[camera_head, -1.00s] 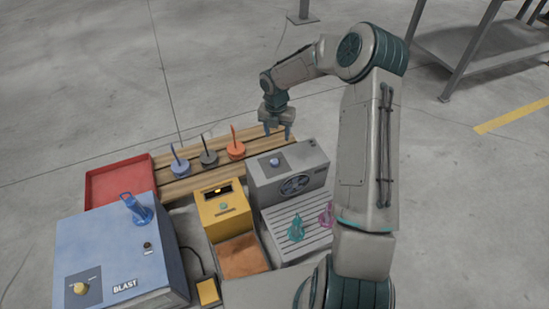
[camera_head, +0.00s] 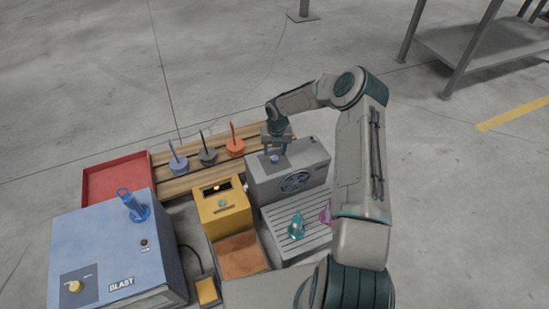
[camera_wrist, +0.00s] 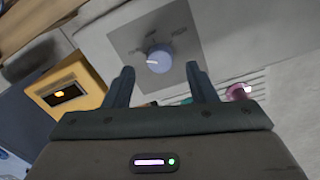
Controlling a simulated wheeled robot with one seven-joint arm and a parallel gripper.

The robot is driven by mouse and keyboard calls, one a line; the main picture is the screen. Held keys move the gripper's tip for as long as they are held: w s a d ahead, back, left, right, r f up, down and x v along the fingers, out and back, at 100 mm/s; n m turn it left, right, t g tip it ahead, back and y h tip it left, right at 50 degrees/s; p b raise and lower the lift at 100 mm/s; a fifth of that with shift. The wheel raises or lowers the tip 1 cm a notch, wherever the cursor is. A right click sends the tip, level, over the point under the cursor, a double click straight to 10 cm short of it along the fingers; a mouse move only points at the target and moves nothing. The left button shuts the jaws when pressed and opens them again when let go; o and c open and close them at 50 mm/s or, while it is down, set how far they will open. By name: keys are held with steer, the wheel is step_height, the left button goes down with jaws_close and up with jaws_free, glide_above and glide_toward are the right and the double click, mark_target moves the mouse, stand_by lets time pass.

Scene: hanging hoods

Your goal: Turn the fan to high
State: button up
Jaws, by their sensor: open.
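The fan unit (camera_head: 315,158) is a grey box with a round fan grille (camera_head: 296,182) on its front. A blue knob (camera_head: 274,159) sits on a dark plate on its top. In the wrist view the knob (camera_wrist: 159,58) has a pale pointer mark toward the left; the lettering around it is too blurred to read. My gripper (camera_head: 276,150) is above the fan unit, pointing down. In the wrist view its two fingers (camera_wrist: 160,84) are apart, one on each side of the knob's line, with nothing between them. I cannot tell their exact height above the knob.
A slatted grey rack (camera_head: 290,238) with teal and magenta items stands in front of the fan unit. A yellow box (camera_head: 222,208) is left of it, then a blue BLAST box (camera_head: 110,245). Pegs stand on a wooden pallet (camera_head: 185,186) behind. A red tray (camera_head: 118,185) is far left.

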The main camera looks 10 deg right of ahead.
mark_target(274, 157)
steer(key=shift+f+b, duration=0.35)
steer(key=shift+f, duration=1.4)
steer(key=c, duration=1)
steer(key=shift+o, duration=0.2)
